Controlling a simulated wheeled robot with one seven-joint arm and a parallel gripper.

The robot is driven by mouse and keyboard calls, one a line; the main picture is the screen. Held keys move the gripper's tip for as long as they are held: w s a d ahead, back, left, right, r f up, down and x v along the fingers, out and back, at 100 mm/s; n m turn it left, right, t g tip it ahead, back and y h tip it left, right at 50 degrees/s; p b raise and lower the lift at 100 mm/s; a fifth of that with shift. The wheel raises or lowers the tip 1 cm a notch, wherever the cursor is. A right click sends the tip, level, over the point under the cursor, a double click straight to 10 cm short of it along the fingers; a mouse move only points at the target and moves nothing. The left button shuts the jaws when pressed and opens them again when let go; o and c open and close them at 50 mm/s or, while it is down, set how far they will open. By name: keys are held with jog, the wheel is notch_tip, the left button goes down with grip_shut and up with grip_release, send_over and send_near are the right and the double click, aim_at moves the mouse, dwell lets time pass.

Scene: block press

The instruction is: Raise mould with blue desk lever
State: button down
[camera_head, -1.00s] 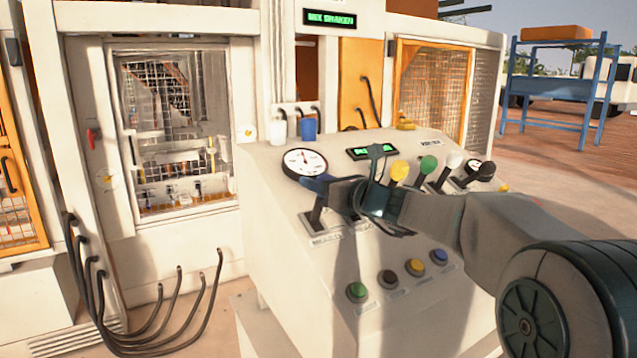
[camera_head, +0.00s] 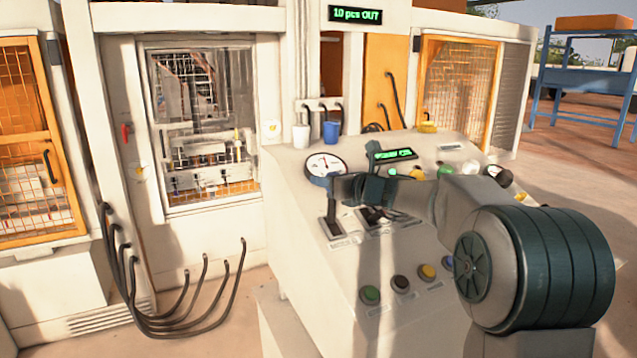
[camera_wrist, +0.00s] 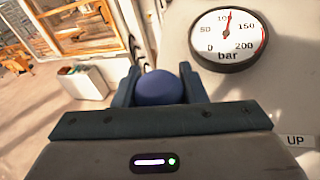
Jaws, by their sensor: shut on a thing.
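My gripper (camera_head: 340,187) is over the left end of the sloping control desk (camera_head: 300,255). In the wrist view, my gripper (camera_wrist: 160,86) is shut on the round blue knob (camera_wrist: 160,90) of the lever, one finger on each side. In the head view the knob is mostly hidden by my gripper, and the black lever shaft (camera_head: 333,210) shows below it, rising from its slot. The mould (camera_head: 207,150) appears as grey metal parts behind the press window at left; its exact height is hard to tell.
A pressure gauge (camera_head: 324,165) sits close behind my gripper; its needle shows near 100 bar in the wrist view. More levers stand to the right, partly behind my arm. Push buttons (camera_head: 400,284) line the desk's front. The overhead display (camera_head: 355,13) reads "10 pcs OUT".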

jog(key=shift+f, duration=0.25)
jog(key=c, duration=1.3)
grip_release()
jog(key=o, duration=0.4)
jog(key=shift+w+a+f, duration=0.1)
jog(key=shift+w+a, duration=0.05)
jog(key=shift+w, duration=0.1)
jog(key=shift+s, duration=0.1)
jog(key=b+v, duration=0.3)
jog(key=v, duration=1.1)
jog(key=shift+a, duration=0.1)
